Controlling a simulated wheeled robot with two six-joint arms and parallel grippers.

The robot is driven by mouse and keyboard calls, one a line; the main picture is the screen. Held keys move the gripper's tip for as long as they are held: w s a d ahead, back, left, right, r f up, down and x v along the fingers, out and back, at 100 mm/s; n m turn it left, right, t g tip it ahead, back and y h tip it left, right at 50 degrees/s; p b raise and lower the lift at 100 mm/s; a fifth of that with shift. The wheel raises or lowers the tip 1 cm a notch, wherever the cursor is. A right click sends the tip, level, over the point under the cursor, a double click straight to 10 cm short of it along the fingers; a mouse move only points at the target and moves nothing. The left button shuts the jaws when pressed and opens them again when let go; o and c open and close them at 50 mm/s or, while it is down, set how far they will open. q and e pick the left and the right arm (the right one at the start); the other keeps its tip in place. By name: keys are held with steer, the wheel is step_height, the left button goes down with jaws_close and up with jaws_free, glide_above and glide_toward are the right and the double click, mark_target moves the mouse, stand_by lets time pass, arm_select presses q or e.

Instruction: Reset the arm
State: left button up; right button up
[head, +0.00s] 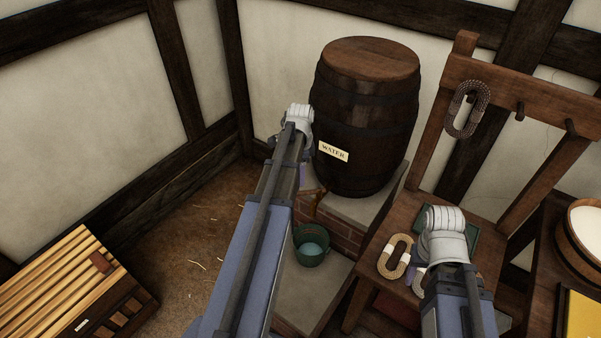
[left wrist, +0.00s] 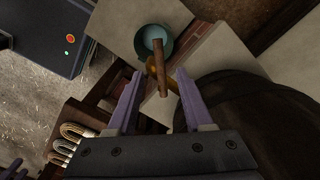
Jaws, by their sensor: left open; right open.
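My left gripper (head: 303,175) is in front of the water barrel (head: 365,120), mostly hidden behind its own arm in the head view. In the left wrist view its two purple fingers (left wrist: 158,76) are apart, with a wooden tap (left wrist: 161,66) showing between and beyond them. I cannot tell whether they touch it. My right gripper (head: 420,276) is above the wooden bench (head: 408,212), mostly hidden by its wrist; a bit of purple finger shows beside a tan rope coil (head: 395,256). I see nothing held in either gripper.
A green bucket (head: 312,246) with water stands below the barrel's tap. A dark rope coil (head: 466,108) hangs on the peg rack. A slatted wooden rack (head: 62,285) is at the lower left. A wooden tub (head: 581,240) is at the right. Floor between is clear.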

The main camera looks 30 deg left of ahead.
arm_select(q)
steer(key=s+d+n, duration=0.2)
steer(key=s+d, duration=0.3)
steer(key=d, duration=0.5)
steer(key=s+d+r+n+p, duration=0.1)
steer(key=s+d, duration=0.4)
steer(key=d, duration=0.6)
steer(key=s+d+n+y, duration=0.1)
steer(key=s+d+n, duration=0.2)
steer(key=s+d, duration=0.3)
steer(key=d, duration=0.4)
steer(key=shift+d+r+p, duration=0.15)
steer(key=shift+r+p, duration=0.2)
steer(key=shift+r, duration=0.05)
